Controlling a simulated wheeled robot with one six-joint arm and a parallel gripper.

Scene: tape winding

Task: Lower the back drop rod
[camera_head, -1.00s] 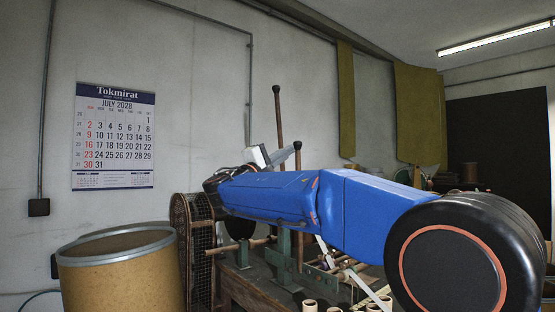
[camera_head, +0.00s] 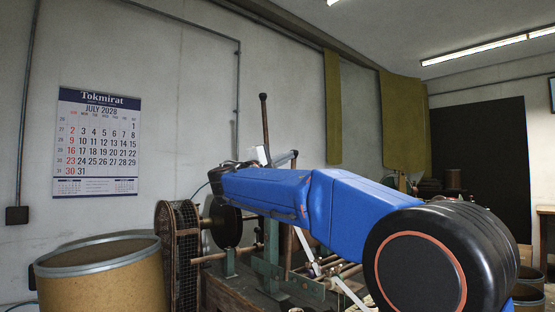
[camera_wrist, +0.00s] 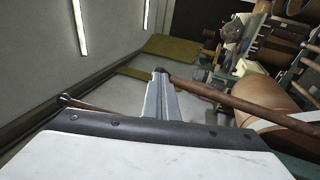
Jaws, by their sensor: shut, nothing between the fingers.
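Two brown rods with dark knobs show in the head view. One rod (camera_head: 265,122) stands upright and tall behind my arm. The other rod (camera_head: 289,242) is mostly hidden by my blue arm; its dark knob is by my gripper tip. My gripper (camera_head: 286,158) is shut and empty, pointing right at that knob's height. In the wrist view my gripper (camera_wrist: 161,78) has its fingertips at the dark end of a thick brown rod (camera_wrist: 235,103); I cannot tell if they touch. A thinner rod (camera_wrist: 84,104) lies farther off at the left, partly hidden by my gripper body.
The green winding frame (camera_head: 268,268) sits on a wooden bench below my arm. A wire-mesh belt guard (camera_head: 177,262) and a tan drum (camera_head: 105,285) stand at the left. The wall with a calendar (camera_head: 97,145) is behind. A large brown roll (camera_wrist: 268,98) shows in the wrist view.

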